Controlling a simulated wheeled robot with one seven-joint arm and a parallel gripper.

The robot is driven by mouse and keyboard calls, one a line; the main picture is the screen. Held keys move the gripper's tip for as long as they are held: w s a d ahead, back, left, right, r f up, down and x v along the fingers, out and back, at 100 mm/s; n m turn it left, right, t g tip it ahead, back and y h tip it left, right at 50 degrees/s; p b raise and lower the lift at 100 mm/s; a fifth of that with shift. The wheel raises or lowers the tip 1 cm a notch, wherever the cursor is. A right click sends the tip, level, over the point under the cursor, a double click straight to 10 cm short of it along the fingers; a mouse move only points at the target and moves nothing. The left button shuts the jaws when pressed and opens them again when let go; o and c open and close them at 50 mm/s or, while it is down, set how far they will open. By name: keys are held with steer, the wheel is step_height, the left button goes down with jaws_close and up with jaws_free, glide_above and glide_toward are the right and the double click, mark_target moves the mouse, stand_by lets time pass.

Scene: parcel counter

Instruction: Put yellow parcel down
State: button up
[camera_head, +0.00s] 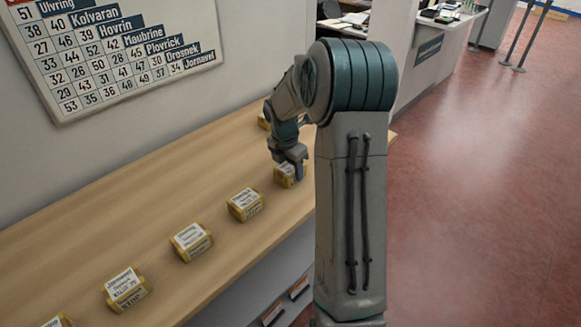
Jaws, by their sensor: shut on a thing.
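My gripper (291,165) is at the far part of the wooden counter, pointing down and shut on a yellow parcel (284,175) with a white label. The parcel is at or just above the counter top; I cannot tell whether it touches. My gripper and arm hide part of it.
Several similar yellow parcels stand in a spaced row along the counter (70,235), the nearest to the held one being a labelled parcel (245,204). Another yellow parcel (263,122) shows partly behind my arm. A number board (120,50) hangs on the wall. Red floor lies to the right.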

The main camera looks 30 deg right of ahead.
mark_target(286, 169)
steer(key=o, duration=1)
steer(key=shift+f, duration=0.1)
steer(key=shift+o, duration=0.2)
step_height(286, 169, up, 12)
steer(key=a, duration=0.2)
steer(key=s+a+m+t, duration=0.1)
steer(key=s+a+m, duration=0.6)
steer(key=s+m, duration=0.4)
steer(key=s+a+m+t+y, duration=0.1)
steer(key=s+a+m, duration=0.5)
steer(key=s+m, duration=0.5)
steer(key=shift+s+a+r+y, duration=0.3)
steer(key=shift+s+a+r, duration=0.1)
steer(key=shift+s, duration=1.35)
